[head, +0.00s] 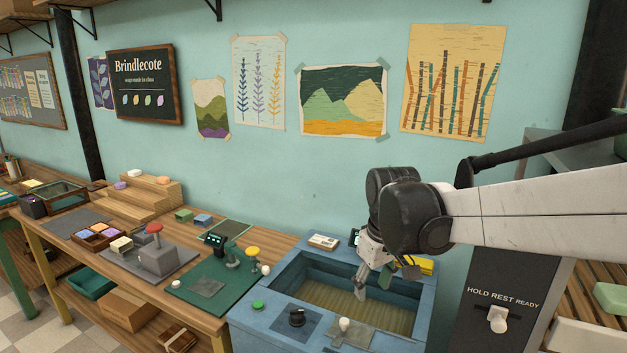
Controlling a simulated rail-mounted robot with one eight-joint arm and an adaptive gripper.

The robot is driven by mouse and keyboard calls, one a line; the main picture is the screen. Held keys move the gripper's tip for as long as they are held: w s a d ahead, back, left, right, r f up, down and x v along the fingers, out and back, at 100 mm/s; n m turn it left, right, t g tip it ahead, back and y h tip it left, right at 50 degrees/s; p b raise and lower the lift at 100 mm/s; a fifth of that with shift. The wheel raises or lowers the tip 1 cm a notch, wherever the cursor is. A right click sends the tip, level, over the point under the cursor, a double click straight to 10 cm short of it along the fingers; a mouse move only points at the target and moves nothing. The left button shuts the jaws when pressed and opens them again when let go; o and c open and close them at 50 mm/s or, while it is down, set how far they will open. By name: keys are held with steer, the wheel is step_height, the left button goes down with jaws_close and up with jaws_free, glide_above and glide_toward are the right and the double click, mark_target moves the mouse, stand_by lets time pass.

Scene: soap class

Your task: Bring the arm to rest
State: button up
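My arm reaches in from the right in the head view. My gripper (373,283) points down over the right part of a blue basin (275,277) set in the bench. Its fingers look slightly apart, but they are small and partly covered by my wrist, so I cannot tell how far they are open. I see nothing held in it. A dark panel marked "HOLD REST READY" (503,299) stands to the right of the basin. A pale knob (497,318) sits on this panel below the words.
A yellow object (420,266) lies on the basin's back right rim, close to my gripper. A green mat (197,294) with small devices and a red-topped press (154,250) stand left.

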steer(key=s+d+f+m+t+b, duration=0.1)
steer(key=s+d+m+t, duration=0.1)
steer(key=s, duration=0.7)
steer(key=s+d+f+m+t+b, duration=0.1)
steer(key=s+d, duration=0.4)
steer(key=s, duration=0.5)
steer(key=shift+s+d+f+m+t+b, duration=0.35)
steer(key=shift+m+t+b, duration=0.35)
steer(key=shift+m+t, duration=0.5)
steer(key=shift+a, duration=0.1)
